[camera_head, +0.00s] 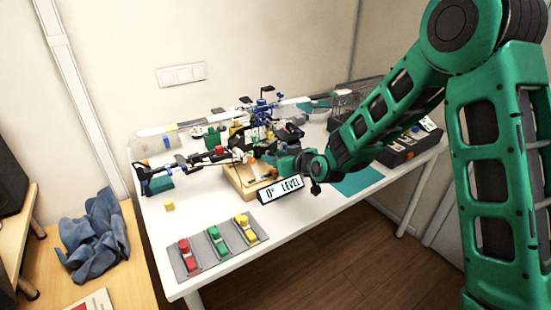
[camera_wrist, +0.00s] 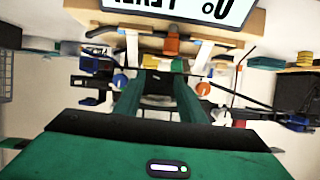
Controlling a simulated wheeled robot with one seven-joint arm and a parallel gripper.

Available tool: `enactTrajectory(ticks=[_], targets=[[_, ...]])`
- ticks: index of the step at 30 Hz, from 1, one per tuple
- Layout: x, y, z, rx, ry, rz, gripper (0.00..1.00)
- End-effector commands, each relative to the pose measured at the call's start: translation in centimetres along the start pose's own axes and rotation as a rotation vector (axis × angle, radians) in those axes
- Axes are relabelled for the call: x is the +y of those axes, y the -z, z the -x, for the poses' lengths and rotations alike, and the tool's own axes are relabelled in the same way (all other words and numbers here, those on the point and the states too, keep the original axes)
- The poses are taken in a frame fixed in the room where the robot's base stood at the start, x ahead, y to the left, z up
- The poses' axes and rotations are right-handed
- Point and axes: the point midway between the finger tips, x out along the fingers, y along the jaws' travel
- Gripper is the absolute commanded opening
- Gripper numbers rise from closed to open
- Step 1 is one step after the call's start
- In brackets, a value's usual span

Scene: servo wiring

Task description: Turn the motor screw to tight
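My green gripper (camera_wrist: 161,72) points in over a wooden stand (camera_wrist: 240,22). In the wrist view its two green fingers slant inward, with yellow, white and orange parts at their tips. I cannot tell whether they touch or grip any of these. In the head view my gripper (camera_head: 272,160) is at the wooden stand (camera_head: 236,180), partly hidden by its own wrist. A sign reading "0° LEVEL" (camera_head: 281,190) stands at the stand's front; it shows upside down in the wrist view (camera_wrist: 185,8). An orange part (camera_wrist: 171,45) sits near the fingertips. I cannot make out the motor screw.
A grey mat (camera_head: 203,258) with red, green and yellow switches lies at the white table's front left. A small yellow cube (camera_head: 168,206) lies nearby. A model-like arm (camera_head: 190,162) and blue parts (camera_head: 262,108) crowd behind. A black box (camera_head: 402,148) stands right.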

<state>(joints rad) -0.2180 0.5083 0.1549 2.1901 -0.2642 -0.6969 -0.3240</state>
Motion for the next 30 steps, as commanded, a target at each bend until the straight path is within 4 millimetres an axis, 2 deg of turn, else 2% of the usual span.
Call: enactTrajectory(ticks=[5, 9, 10, 20, 30], targets=[[-0.01, 0.01, 0.01, 0.000, 0.000, 0.000, 0.36], [-0.01, 0.01, 0.02, 0.000, 0.000, 0.000, 0.03], [-0.01, 0.01, 0.02, 0.000, 0.000, 0.000, 0.00], [0.05, 0.00, 0.03, 0.000, 0.012, -0.029, 0.00], [0.50, -0.07, -0.01, -0.001, 0.088, -0.221, 0.00]])
